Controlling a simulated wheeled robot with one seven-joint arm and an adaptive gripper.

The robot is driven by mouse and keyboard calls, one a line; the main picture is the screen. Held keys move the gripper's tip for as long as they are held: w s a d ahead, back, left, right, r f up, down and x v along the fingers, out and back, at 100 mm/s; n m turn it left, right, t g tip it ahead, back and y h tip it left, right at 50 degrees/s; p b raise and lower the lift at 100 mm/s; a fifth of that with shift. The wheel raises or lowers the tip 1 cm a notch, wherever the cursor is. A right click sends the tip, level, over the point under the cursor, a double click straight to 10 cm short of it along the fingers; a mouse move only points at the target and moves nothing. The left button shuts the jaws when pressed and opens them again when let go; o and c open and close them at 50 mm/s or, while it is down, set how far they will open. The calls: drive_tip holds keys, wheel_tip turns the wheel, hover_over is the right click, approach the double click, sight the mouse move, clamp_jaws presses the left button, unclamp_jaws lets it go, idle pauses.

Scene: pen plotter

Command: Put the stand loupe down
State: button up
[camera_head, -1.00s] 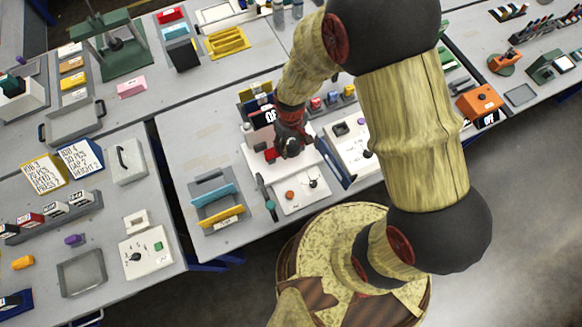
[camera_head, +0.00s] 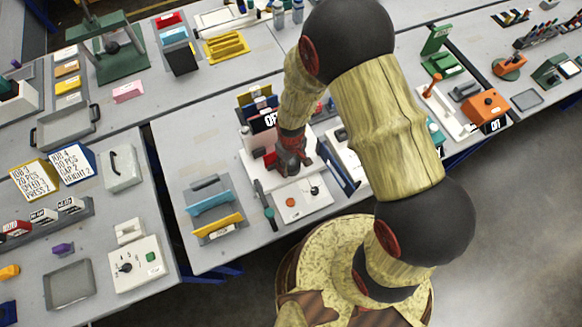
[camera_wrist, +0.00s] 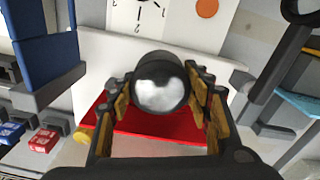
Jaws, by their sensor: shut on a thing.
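The stand loupe (camera_wrist: 161,84) is a dark round body with a shiny, pale, glassy top. In the wrist view it sits between the fingers of my gripper (camera_wrist: 160,92), which are shut on it from both sides. A flat red surface (camera_wrist: 150,125) lies behind and below it, on a white machine (camera_wrist: 105,55). I cannot tell whether the loupe touches this surface. In the head view my gripper (camera_head: 290,162) is over the white machine (camera_head: 258,176), and the loupe cannot be made out there.
An orange button (camera_head: 290,202) and a dial (camera_head: 314,190) are on the machine's front panel. A blue panel (camera_head: 340,177) stands close on the right. A rack with blue and yellow plates (camera_head: 212,203) stands left. Bare table shows behind the rack.

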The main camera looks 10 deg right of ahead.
sight(291, 168)
drive_tip(key=shift+f, duration=1.55)
drive_tip(key=shift+f+b, duration=0.2)
drive_tip(key=shift+b, duration=0.1)
drive_tip(key=o, duration=1.1)
drive_tip(key=shift+r, duration=0.15)
